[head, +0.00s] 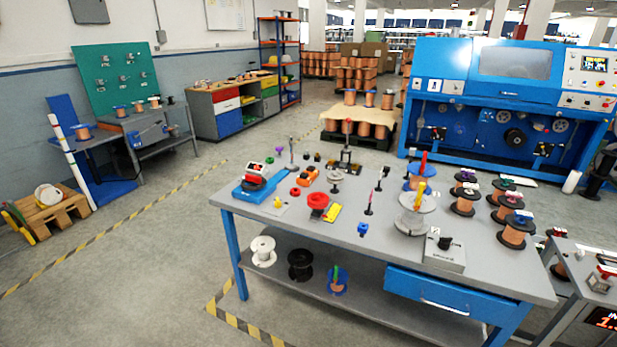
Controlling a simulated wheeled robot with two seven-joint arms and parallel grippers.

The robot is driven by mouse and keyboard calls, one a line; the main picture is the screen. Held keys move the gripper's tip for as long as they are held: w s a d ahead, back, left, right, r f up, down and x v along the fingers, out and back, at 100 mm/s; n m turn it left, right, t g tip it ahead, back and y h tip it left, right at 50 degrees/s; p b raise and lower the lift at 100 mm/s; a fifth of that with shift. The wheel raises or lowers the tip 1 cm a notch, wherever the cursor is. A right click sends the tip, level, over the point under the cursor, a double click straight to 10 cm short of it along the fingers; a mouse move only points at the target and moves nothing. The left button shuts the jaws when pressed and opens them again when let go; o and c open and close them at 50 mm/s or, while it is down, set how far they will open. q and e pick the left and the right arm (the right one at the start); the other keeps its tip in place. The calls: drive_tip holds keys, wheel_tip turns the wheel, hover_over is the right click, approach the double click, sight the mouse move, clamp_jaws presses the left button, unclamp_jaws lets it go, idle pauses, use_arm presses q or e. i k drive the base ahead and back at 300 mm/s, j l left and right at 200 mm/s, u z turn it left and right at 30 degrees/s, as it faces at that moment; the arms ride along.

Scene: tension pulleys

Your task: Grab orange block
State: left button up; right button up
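The grey-topped workbench (300,225) with blue legs stands in the middle of the head view, with many small parts on it. A small orange-red piece (307,176) lies near its back left part; it is too small to tell whether it is a block. A red and black device on a blue base (250,187) sits at the left end. A red round part (318,201) and a yellow plate (333,212) are near the front. Neither of my grippers shows in the head view.
Several copper wire spools (465,200) and a grey spool stack (415,213) crowd the bench's right half. A blue drawer (450,300) is under the top. White, black and blue spools (263,251) are on the lower shelf. Floor at the left (150,270) is clear.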

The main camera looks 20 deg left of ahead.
sight(306, 179)
drive_tip(key=i+j+z, duration=0.1)
drive_tip(key=j, duration=0.4)
drive_tip(key=i+j+z, duration=0.1)
drive_tip(key=j, duration=0.4)
drive_tip(key=i+j+z, duration=0.1)
drive_tip(key=j, duration=0.4)
drive_tip(key=i+j+z, duration=0.1)
drive_tip(key=j, duration=0.45)
